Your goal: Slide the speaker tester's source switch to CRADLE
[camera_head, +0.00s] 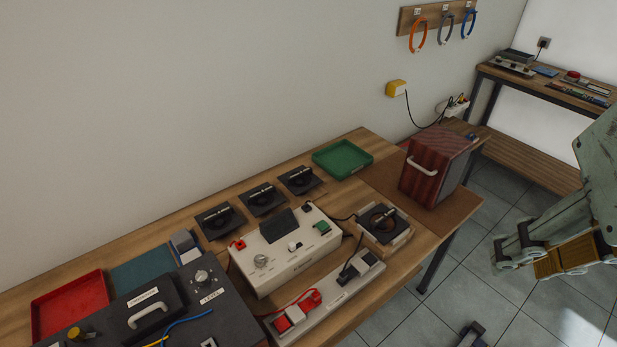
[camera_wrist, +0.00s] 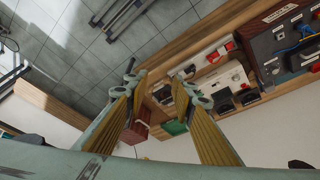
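The speaker tester looks to be the cream box (camera_head: 285,262) on the bench, with a round knob, small coloured parts and a dark sloped panel. A small white-topped control (camera_head: 294,246) sits on its top; I cannot read its labels or tell whether it is the source switch. A cradle-like wooden holder (camera_head: 407,236) with a dark square speaker stands right of the box. My gripper (camera_head: 548,258) is at the right, over the floor, well away from the tester. In the wrist view, my gripper (camera_wrist: 158,76) is open and empty; the tester (camera_wrist: 228,80) shows beyond its right finger.
Cables run near the tester.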

